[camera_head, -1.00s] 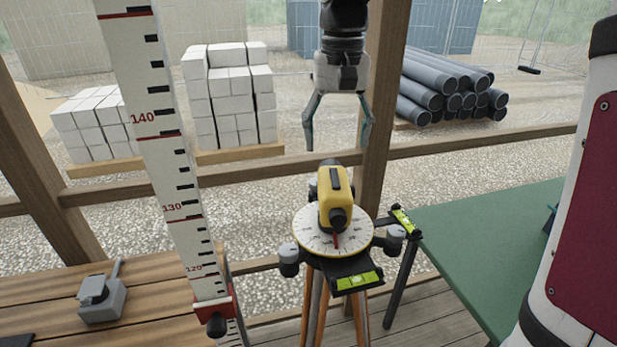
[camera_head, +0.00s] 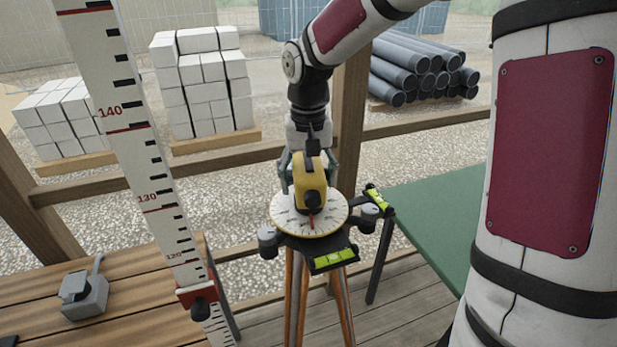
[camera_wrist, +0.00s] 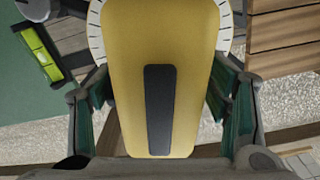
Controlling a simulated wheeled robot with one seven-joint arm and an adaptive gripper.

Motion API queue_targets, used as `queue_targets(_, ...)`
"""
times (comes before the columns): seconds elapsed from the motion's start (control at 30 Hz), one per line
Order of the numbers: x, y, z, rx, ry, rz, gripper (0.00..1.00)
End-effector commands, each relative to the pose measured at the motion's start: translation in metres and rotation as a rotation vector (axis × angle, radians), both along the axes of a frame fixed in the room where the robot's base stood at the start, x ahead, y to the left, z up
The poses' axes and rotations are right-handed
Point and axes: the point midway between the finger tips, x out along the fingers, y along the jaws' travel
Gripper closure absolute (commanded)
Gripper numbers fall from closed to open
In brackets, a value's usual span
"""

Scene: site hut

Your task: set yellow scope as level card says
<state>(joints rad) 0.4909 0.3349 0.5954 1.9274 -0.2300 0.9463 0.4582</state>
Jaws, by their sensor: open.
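The yellow scope (camera_head: 311,182) sits on a white graduated dial (camera_head: 290,222) atop a tripod (camera_head: 318,290), its dark eyepiece and a red pointer facing the head camera. My gripper (camera_head: 309,178) is directly behind and above the scope. In the wrist view my gripper (camera_wrist: 163,105) is open, with one green-padded finger on each side of the yellow body (camera_wrist: 125,60). A small gap shows beside each finger; contact cannot be told. No level card is recognisable in these views.
A graduated staff (camera_head: 150,160) with a red slider (camera_head: 197,294) stands left of the tripod. A grey device (camera_head: 85,296) lies on the wooden bench (camera_head: 130,285). A green table (camera_head: 435,220) is at the right. Spirit levels (camera_head: 334,259) are fixed to the tripod head.

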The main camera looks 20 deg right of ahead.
Motion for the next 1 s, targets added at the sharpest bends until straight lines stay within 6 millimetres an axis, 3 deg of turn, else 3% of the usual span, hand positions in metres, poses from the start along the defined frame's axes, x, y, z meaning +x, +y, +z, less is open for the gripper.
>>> queue_targets(0.2, 0.0, 0.0, -0.0004, 0.0, 0.0, 0.0, 0.3)
queue_targets(0.53, 0.0, -0.0001, -0.0002, 0.0, 0.0, 0.0, 1.0)
queue_targets(1.0, -0.0009, -0.0038, -0.0005, 0.0, 0.0, -0.271, 1.0)
